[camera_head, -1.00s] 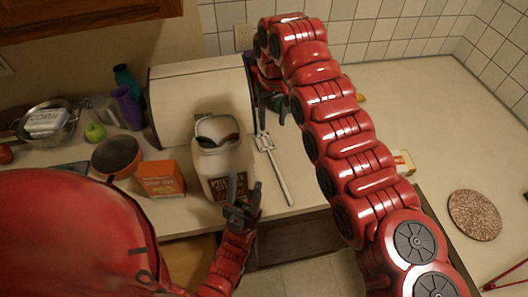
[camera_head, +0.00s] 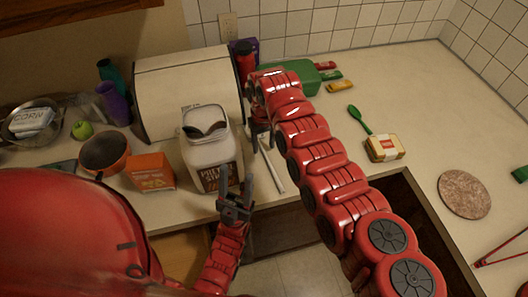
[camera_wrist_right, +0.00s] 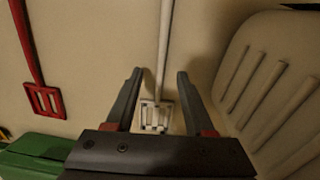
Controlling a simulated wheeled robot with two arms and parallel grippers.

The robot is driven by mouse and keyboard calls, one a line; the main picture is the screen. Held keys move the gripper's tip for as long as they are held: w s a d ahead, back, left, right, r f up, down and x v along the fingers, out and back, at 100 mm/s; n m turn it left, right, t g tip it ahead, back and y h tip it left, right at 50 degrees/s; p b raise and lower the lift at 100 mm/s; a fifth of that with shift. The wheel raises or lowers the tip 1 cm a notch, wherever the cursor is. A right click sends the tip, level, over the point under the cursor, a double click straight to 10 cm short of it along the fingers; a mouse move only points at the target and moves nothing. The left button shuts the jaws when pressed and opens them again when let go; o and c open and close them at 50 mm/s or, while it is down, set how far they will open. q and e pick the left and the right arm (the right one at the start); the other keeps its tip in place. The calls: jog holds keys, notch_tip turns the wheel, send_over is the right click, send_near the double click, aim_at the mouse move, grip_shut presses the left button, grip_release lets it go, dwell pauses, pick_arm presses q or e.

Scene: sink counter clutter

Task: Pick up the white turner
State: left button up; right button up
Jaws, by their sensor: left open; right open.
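The white turner lies on the counter right of the white jar; in the head view its handle (camera_head: 272,170) shows, and its head is hidden by my right gripper. In the right wrist view its slotted head (camera_wrist_right: 156,116) and long handle lie between the fingers. My right gripper (camera_wrist_right: 160,78) is open over the turner, fingers either side of it, not closed on it; it also shows in the head view (camera_head: 262,136). My left gripper (camera_head: 236,176) is open and empty, in front of the jar near the counter's front edge.
The white jar (camera_head: 208,150) and bread box (camera_head: 185,95) stand left of my right gripper. A red slotted turner (camera_wrist_right: 45,100) and a green object (camera_wrist_right: 35,155) lie nearby in the wrist view. A yellow-white package (camera_head: 385,148) and green spoon (camera_head: 361,120) lie right of my arm.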

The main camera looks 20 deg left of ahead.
jog(key=shift+f, duration=0.8)
jog(key=shift+r, duration=0.1)
grip_shut()
jog(key=shift+r, duration=0.1)
